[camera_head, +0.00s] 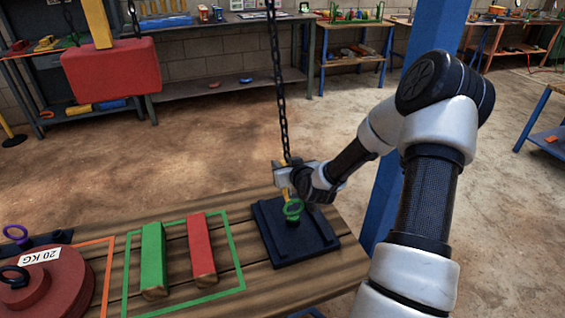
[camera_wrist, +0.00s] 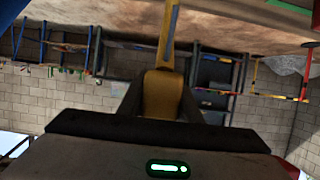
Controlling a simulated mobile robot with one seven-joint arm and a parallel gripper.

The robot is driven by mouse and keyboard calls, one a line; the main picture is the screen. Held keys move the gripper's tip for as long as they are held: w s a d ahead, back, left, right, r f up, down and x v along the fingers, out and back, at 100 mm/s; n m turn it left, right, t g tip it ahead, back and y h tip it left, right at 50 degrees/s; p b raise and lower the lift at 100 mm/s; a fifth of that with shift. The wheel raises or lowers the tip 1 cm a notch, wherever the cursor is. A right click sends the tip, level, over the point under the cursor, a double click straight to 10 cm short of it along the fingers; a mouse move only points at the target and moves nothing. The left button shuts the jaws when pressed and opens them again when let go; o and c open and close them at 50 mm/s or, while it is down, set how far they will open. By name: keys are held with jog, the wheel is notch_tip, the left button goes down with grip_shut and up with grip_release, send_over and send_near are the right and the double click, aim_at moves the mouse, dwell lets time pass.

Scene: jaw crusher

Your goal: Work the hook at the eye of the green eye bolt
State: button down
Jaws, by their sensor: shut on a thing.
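The green eye bolt (camera_head: 293,209) stands upright on a dark plate (camera_head: 290,248) at the right end of the wooden table. A yellow hook (camera_head: 284,191) hangs at the lower end of a dark chain (camera_head: 279,80). My gripper (camera_head: 287,176) is shut on the hook, just above and behind the eye bolt. The hook's tip is partly hidden, and I cannot tell whether it touches the eye. In the wrist view, the yellow hook (camera_wrist: 163,92) sits between the dark fingers; the eye bolt is not clearly visible there.
A green bar (camera_head: 153,258) and a red bar (camera_head: 201,247) lie inside a green outline to the left. A red 20 KG weight (camera_head: 50,280) sits farther left. A red block (camera_head: 112,70) hangs at upper left. A blue post (camera_head: 385,190) stands close behind my arm.

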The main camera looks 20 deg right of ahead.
jog(key=shift+f+v, duration=0.25)
jog(key=shift+v, duration=0.95)
jog(key=shift+s, duration=0.1)
jog(key=shift+s+r, duration=0.1)
jog(key=shift+s+r, duration=0.4)
jog(key=shift+p, duration=0.3)
jog(key=shift+s+r+p, duration=0.45)
jog(key=shift+s+r, duration=0.05)
jog(key=shift+r, duration=0.25)
jog(key=c, duration=1.2)
grip_release()
jog(key=shift+s, duration=0.1)
